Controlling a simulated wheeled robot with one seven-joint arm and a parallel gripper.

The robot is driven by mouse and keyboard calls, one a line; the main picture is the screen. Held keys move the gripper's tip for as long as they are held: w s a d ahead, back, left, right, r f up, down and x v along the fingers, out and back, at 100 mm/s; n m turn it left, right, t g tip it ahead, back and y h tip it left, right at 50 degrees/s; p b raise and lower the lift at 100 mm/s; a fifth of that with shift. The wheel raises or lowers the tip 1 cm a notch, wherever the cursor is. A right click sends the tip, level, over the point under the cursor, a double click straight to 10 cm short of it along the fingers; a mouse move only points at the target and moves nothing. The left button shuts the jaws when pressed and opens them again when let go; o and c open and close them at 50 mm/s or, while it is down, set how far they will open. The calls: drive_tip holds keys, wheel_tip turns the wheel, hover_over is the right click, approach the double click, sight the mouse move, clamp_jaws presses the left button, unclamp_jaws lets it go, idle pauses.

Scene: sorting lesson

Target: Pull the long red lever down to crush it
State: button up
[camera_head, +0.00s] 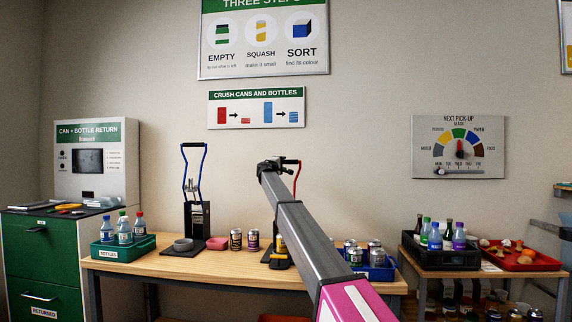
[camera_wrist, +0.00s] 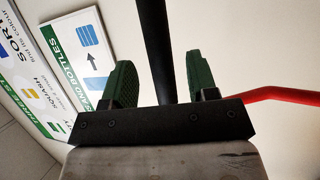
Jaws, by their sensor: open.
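The long red lever (camera_head: 297,180) stands up behind my arm on the workbench; my arm hides much of it. In the wrist view a red bar of the lever (camera_wrist: 285,95) enters from the right. My gripper (camera_head: 280,164) is at the lever's top end. In the wrist view its two green fingers (camera_wrist: 157,65) are apart, with a dark bar (camera_wrist: 154,30) running between them. The dark bar looks like the lever's grip; I cannot tell whether a finger touches it. The crusher's base (camera_head: 276,262), with something yellow on it, is partly hidden by my arm.
A blue-levered crusher (camera_head: 197,215) stands left on the workbench (camera_head: 160,265). Several cans (camera_head: 236,240) stand between the crushers. A blue bin (camera_head: 380,272) of cans is right of my arm, a green bin (camera_head: 110,252) of bottles far left. Crates stand on the right table.

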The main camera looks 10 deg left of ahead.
sight(285, 162)
drive_tip(key=shift+x, duration=1.9)
clamp_jaws()
drive_tip(key=s+f+m+t+h, duration=0.1)
drive_tip(key=s+f+h, duration=0.15)
drive_tip(key=s, duration=0.65)
drive_tip(key=s+f+m+t+h, duration=0.15)
drive_tip(key=s+f, duration=0.25)
drive_tip(key=s, duration=0.5)
drive_tip(key=s+f+m+t+h, duration=0.15)
drive_tip(key=s+f, duration=0.25)
drive_tip(key=s, duration=0.5)
drive_tip(key=s+f+m+h, duration=0.1)
drive_tip(key=s+f, duration=0.3)
drive_tip(key=f, duration=0.5)
drive_tip(key=s+f+m+h, duration=0.1)
drive_tip(key=s+f, duration=0.3)
drive_tip(key=f, duration=0.4)
drive_tip(key=s+a+f+m+h, duration=0.1)
drive_tip(key=s+f, duration=0.3)
drive_tip(key=f, duration=0.5)
drive_tip(key=shift+f+m+h, duration=0.35)
drive_tip(key=shift+m, duration=0.05)
drive_tip(key=shift+a, duration=0.15)
